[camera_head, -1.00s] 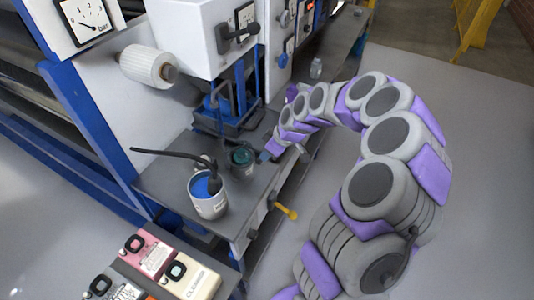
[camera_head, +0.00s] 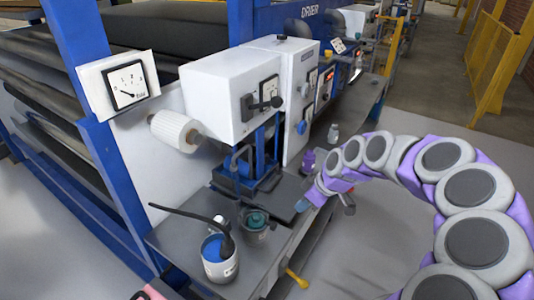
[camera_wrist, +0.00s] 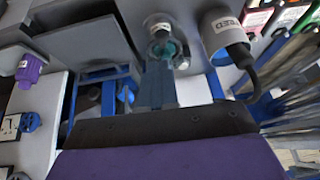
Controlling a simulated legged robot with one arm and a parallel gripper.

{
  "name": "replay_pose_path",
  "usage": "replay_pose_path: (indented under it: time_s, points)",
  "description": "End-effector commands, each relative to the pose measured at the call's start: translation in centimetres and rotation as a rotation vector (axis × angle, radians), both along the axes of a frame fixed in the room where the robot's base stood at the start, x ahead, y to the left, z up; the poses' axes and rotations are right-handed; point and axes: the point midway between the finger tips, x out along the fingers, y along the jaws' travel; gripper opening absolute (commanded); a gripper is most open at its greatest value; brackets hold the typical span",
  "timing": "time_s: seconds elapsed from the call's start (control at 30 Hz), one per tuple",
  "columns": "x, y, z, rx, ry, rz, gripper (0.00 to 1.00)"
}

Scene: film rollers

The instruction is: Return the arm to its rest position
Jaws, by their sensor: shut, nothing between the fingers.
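My arm, grey and purple, curves in from the right of the head view. My gripper (camera_head: 303,204) is shut and empty, just above the edge of the dark bench (camera_head: 186,236). In the wrist view its closed blue-grey fingers (camera_wrist: 156,82) point toward a small pot with teal contents (camera_wrist: 164,44). That pot also stands on the bench in the head view (camera_head: 256,224), left of the gripper and apart from it. My arm is extended over the bench side, not folded.
A white can with blue contents (camera_head: 219,260) and a black handle stands on the bench. A purple bottle (camera_head: 308,160) and a clear bottle (camera_head: 333,133) stand behind the gripper. A white machine box (camera_head: 225,92) rises behind. Open floor (camera_head: 385,235) lies right of the bench.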

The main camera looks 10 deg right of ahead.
Motion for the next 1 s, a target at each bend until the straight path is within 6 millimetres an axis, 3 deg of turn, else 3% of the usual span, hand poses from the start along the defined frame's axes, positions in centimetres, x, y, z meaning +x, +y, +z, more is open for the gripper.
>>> replay_pose_path:
  time_s: [0.13,0.27,0.43,0.6,1.0]
  points:
    - [-0.4,0.3,0.4,0.002,0.007,-0.001,0.0]
    - [-2.2,3.0,2.0,-0.006,0.044,-0.002,0.0]
    - [-7.0,7.4,4.3,-0.038,0.142,-0.035,0.0]
    - [-12.4,9.7,5.6,-0.086,0.246,-0.114,0.0]
    - [-26.0,9.9,6.0,-0.234,0.471,-0.466,0.0]
